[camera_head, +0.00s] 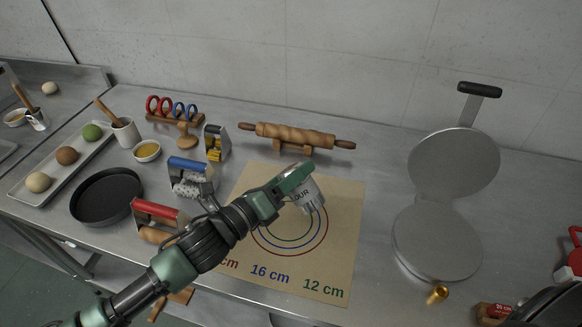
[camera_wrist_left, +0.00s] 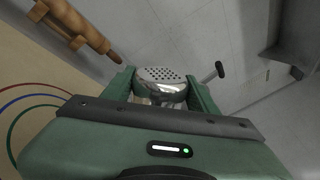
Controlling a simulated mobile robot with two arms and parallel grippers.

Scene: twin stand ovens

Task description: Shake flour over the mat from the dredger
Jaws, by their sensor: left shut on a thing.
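My left gripper (camera_head: 297,180) is shut on the dredger. In the left wrist view, the dredger's perforated metal top (camera_wrist_left: 162,76) sits between the fingers of my left gripper (camera_wrist_left: 160,92). The gripper covers part of the can. I cannot make out any flour on the mat.
A rolling pin (camera_head: 296,136) rests on a stand behind the mat. An open round press (camera_head: 437,243) stands to the right. Handled tools (camera_head: 188,177), a black pan (camera_head: 106,196) and a tray of dough balls (camera_head: 58,168) are at left.

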